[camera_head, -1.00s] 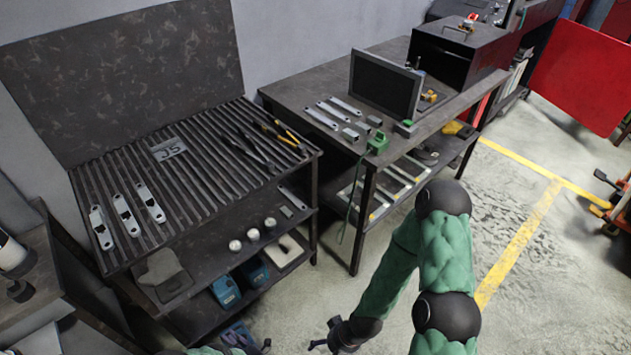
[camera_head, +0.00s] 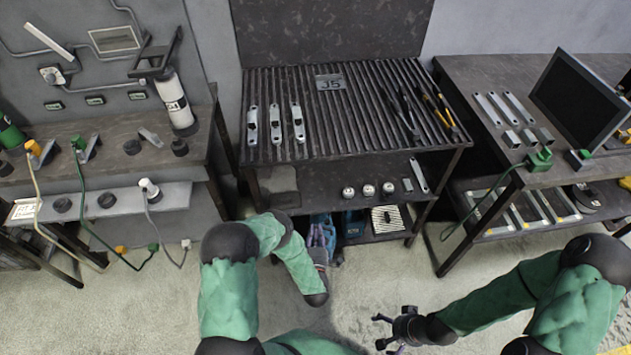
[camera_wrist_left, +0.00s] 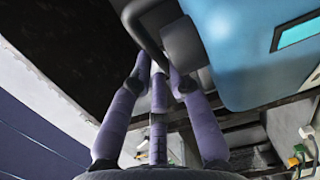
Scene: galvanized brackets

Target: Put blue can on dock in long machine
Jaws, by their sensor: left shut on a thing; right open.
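My left gripper (camera_head: 322,238) is low in front of the middle workbench, partly hidden behind my own forearm in the head view. In the left wrist view its purple fingers (camera_wrist_left: 160,75) are shut on the dark grey handle of a blue can (camera_wrist_left: 250,45). The can has a cyan panel and fills the upper right there; it is small and mostly covered in the head view. My right gripper (camera_head: 383,333) is open and empty, above the floor in front. I cannot tell which thing is the long machine or its dock.
A ridged bench (camera_head: 375,152) holds brackets and tools; its lower shelf has another blue container (camera_head: 353,224). A left bench (camera_head: 100,130) has plugs and hanging cables. A right table (camera_head: 505,168) carries a monitor (camera_head: 578,105). Open floor (camera_head: 130,305) lies in front.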

